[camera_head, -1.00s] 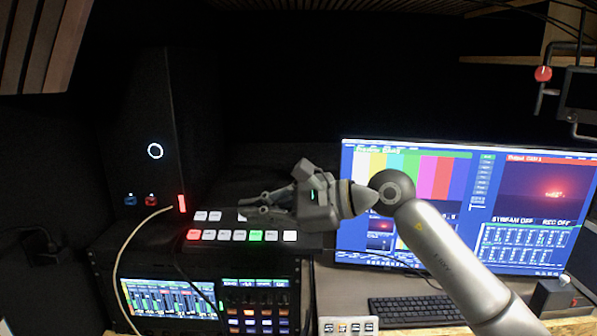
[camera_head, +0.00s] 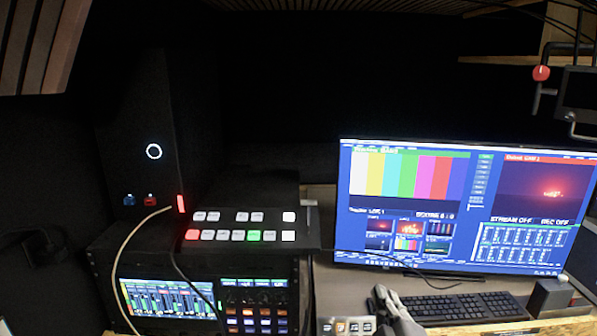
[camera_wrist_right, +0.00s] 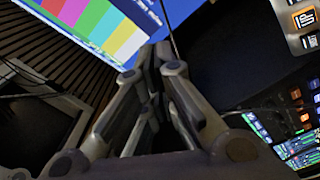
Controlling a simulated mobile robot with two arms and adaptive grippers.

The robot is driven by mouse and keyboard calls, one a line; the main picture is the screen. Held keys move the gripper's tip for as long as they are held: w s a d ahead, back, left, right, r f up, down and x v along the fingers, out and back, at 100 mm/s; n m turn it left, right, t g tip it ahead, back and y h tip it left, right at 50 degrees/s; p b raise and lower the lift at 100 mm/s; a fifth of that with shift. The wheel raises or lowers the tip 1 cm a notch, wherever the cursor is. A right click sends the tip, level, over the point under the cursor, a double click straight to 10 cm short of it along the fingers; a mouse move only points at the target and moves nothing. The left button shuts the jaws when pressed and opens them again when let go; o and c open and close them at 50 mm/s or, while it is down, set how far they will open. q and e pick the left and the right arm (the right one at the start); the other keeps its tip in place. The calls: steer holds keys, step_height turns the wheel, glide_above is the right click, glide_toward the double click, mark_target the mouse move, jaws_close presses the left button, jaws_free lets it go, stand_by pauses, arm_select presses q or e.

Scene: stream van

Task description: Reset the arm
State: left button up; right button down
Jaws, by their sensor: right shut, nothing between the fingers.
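My right gripper (camera_head: 384,297) shows at the bottom of the head view, in front of the keyboard's left end and below the monitor. In the right wrist view my right gripper (camera_wrist_right: 160,52) has its fingers together, with nothing held between them. Most of the right arm is out of the head view. My left gripper is in neither view.
A monitor (camera_head: 408,268) with colour bars stands at the right, a keyboard (camera_head: 470,306) before it. A switcher panel with lit buttons (camera_head: 240,236) sits on a rack unit with screen (camera_head: 165,299) at left. A dark tower (camera_head: 140,110) stands behind. A small button pad (camera_head: 345,327) is beside the gripper.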

steer(key=s+d+f+m+g+h, duration=0.1)
steer(key=s+d+f+m+g, duration=0.1)
steer(key=s+f+g, duration=0.3)
steer(key=s+d+f+m, duration=0.1)
steer(key=s+f+m, duration=0.15)
steer(key=f, duration=0.45)
steer(key=s+f+m+g, duration=0.2)
steer(key=s+f+g, duration=0.15)
steer(key=s, duration=0.35)
steer(key=s+f+m+g+y, duration=0.1)
steer(key=s+f+g, duration=0.2)
steer(key=s+f, duration=0.35)
steer(key=s+f+m+g, duration=0.2)
steer(key=s+g, duration=0.1)
steer(key=s, duration=0.6)
step_height(320, 180, down, 27)
steer(key=s+g, duration=0.2)
steer(key=s+d+f, duration=0.1)
steer(key=s+f, duration=0.7)
steer(key=s+d+f, duration=0.2)
steer(key=s+f, duration=0.6)
steer(key=shift+s+d+g, duration=0.2)
steer(key=shift+d+g, duration=0.05)
steer(key=shift+g, duration=0.1)
